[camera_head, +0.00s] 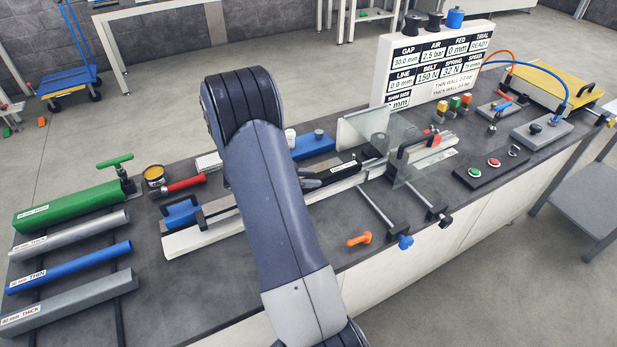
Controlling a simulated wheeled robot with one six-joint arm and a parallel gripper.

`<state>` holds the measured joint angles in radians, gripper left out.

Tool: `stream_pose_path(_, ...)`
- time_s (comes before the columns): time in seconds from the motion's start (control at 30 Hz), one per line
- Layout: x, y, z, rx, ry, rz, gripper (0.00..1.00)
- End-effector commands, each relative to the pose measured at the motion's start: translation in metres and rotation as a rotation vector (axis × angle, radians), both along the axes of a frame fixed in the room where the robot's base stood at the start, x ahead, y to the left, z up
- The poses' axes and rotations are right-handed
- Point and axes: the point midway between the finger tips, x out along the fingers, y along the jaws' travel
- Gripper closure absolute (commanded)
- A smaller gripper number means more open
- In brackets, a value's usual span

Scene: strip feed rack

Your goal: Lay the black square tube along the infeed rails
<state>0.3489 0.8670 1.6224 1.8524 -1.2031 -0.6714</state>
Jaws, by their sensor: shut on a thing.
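The black square tube (341,169), with a small white label, shows just right of my arm, low over the infeed rails and roughly in line with them. My gripper (311,182) is mostly hidden behind my arm; a dark part of it shows at the tube, and it is shut on the tube. The infeed rails (205,238) show as a long pale strip running from lower left to upper right, their middle covered by my arm. Whether the tube touches the rails cannot be told. Its left end is hidden.
Green, grey and blue tubes (70,267) lie on the bench at left. Clear guard plates (408,160) and a black handle stand right of the tube. Clamps with blue and black knobs (404,242) and an orange piece (359,239) are at the front edge. A sign (440,65) stands behind.

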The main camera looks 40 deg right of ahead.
Motion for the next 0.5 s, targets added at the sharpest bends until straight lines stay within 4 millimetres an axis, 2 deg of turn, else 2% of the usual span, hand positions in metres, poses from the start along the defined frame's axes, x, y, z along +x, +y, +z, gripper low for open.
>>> stream_pose_path(0.37, 0.0002, -0.0002, -0.0074, -0.001, -0.001, 0.0, 1.0)
stream_pose_path(0.4, 0.0003, -0.0002, -0.0066, -0.001, -0.001, 0.0, 0.69)
stream_pose_path(0.5, 0.0002, -0.0001, -0.0067, -0.001, -0.001, 0.0, 0.6)
